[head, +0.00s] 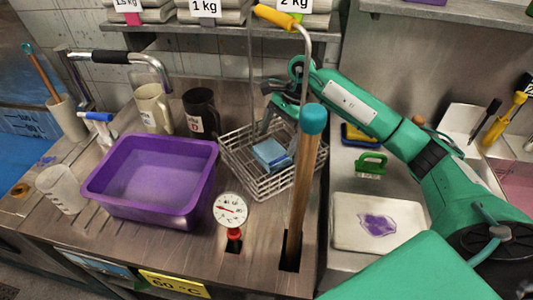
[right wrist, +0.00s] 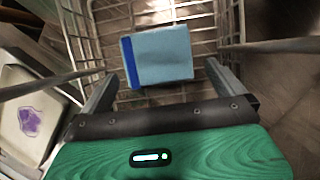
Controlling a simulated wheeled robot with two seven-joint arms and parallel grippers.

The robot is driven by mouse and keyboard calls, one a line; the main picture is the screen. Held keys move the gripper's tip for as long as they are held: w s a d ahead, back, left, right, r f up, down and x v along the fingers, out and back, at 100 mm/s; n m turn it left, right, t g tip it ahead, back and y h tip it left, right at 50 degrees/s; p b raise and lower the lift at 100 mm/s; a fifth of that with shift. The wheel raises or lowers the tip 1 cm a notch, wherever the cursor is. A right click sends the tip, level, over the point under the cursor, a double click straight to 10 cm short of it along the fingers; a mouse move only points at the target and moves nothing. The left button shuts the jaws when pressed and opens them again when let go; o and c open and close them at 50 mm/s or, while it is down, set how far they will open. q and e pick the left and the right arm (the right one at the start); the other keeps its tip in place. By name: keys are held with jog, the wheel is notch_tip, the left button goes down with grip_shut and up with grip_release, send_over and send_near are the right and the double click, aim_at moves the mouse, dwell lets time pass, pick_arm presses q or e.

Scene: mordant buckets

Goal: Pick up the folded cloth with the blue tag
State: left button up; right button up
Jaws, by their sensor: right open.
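The folded cloth (head: 270,153) is light blue and lies in a wire basket (head: 262,184) in the head view. In the right wrist view the cloth (right wrist: 165,56) shows a darker blue tag (right wrist: 131,62) along its left edge. My right gripper (head: 281,124) is above the basket, pointing down. In the right wrist view its fingers (right wrist: 160,78) are spread on either side of the near part of the cloth, with nothing held. I cannot tell how far above the cloth they are. My left gripper is not in view.
A tall wooden stick with a teal top (head: 306,155) stands in front of the basket. A round gauge (head: 230,209) and a purple tub (head: 150,205) are to the left. Basket wires surround the cloth.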

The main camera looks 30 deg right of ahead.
aim_at(272, 150)
jog(key=x, duration=0.1)
jog(key=p+x, duration=0.1)
jog(key=x, duration=0.1)
jog(key=p+x, duration=0.1)
jog(key=shift+s+a+f, duration=0.25)
jog(key=shift+a, duration=0.15)
jog(key=shift+a+f, duration=0.1)
jog(key=shift+f, duration=0.25)
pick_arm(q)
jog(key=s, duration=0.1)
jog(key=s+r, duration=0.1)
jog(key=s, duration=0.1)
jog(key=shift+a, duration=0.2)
pick_arm(e)
jog(key=c, duration=0.9)
